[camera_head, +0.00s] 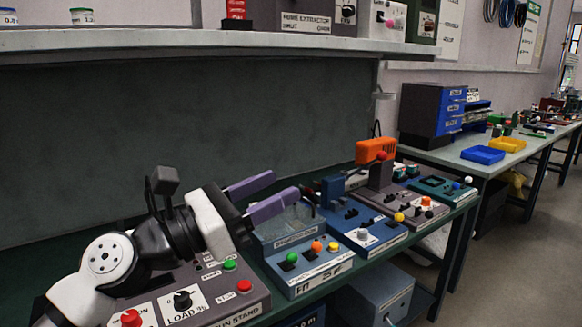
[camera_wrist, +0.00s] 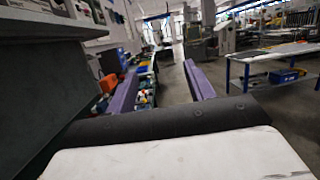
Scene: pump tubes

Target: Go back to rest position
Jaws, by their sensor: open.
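My gripper (camera_head: 262,193) is at the end of my white and black arm, in the left-centre of the head view. Its two purple fingers point right along the bench and stand apart, with nothing between them. In the wrist view the gripper (camera_wrist: 160,88) also shows its two purple fingers spread wide and empty. The gripper is above the row of consoles on the bench, near the blue console (camera_head: 312,262) with green, orange and yellow knobs. I cannot tell how much clearance lies beneath it.
A grey console (camera_head: 240,305) sits below my arm. A shelf (camera_head: 200,42) overhangs the bench at the back. An orange device (camera_head: 376,150) rises farther right. A second table holds a blue drawer cabinet (camera_head: 440,112), a blue tray (camera_head: 482,155) and a yellow tray (camera_head: 507,144). Open floor (camera_head: 520,240) lies at right.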

